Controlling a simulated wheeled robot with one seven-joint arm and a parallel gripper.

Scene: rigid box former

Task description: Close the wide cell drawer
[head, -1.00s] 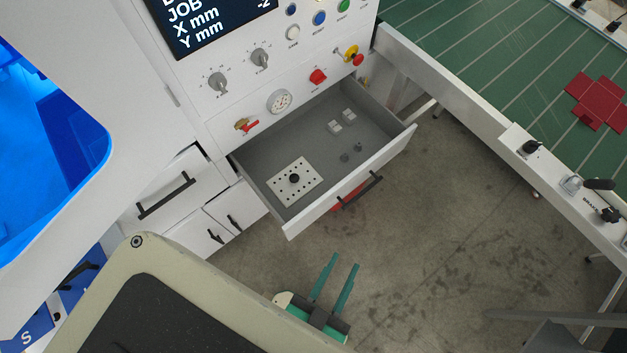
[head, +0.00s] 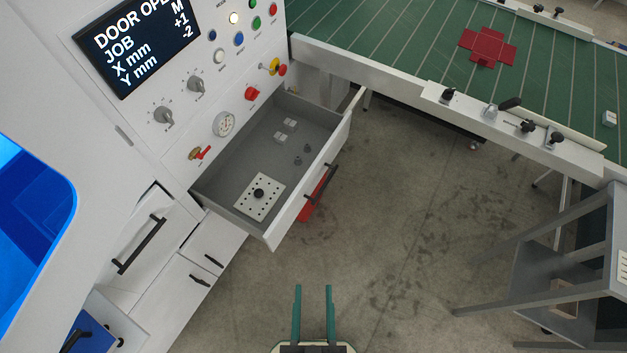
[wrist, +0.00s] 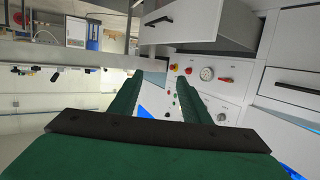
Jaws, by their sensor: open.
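The wide cell drawer (head: 218,204) is pulled out from the white machine front in the head view. Its grey tray holds a white perforated plate with a black knob and several small blocks. Its white front panel carries a black bar handle (head: 318,190). In the wrist view the drawer (wrist: 198,22) shows at the top, upside down. My gripper (head: 313,290) is open and empty, with two green fingers, at the bottom of the head view. It is apart from the drawer, below its front panel in the picture. The fingers also show in the wrist view (wrist: 158,84).
A display panel (head: 135,45) with knobs and buttons sits above the drawer. Shut cabinet fronts (head: 150,240) are at left. A green table (head: 420,35) with a white rail is at upper right. A grey stand (head: 570,250) is at right.

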